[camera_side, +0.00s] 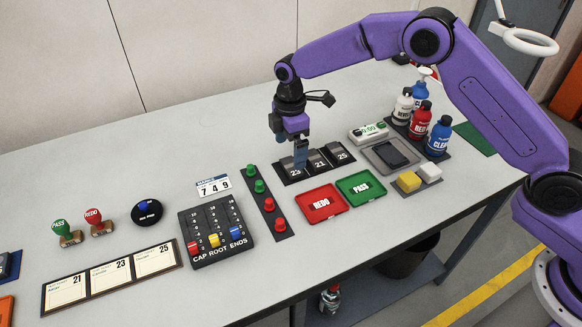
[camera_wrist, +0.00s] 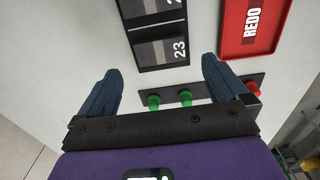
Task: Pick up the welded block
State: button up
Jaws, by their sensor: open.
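Three dark blocks labelled 23 (camera_side: 294,172), 21 (camera_side: 320,163) and 25 (camera_side: 343,156) sit in a row on a black holder near the middle of the table. Block 23 also shows in the wrist view (camera_wrist: 158,50), at the top centre, with part of a neighbouring block (camera_wrist: 150,6) above it. My gripper (camera_side: 300,157) is over the row, at the block 23 end, fingers pointing down. In the wrist view its two blue fingers (camera_wrist: 161,68) are spread with nothing between them; block 23 lies beyond the fingertips. Whether the fingers touch a block, I cannot tell.
A strip with green and red pegs (camera_side: 268,203) lies close by on the left. The red REDO tray (camera_side: 321,203) and green PASS tray (camera_side: 361,189) are in front. Several bottles (camera_side: 421,120) stand right. A slider panel (camera_side: 215,232) and cards (camera_side: 110,277) lie left.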

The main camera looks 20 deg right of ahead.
aim_at(291, 166)
notch_tip(291, 166, down, 5)
jog(key=shift+d, duration=0.1)
dwell(0.3)
jog(key=c, duration=1.3)
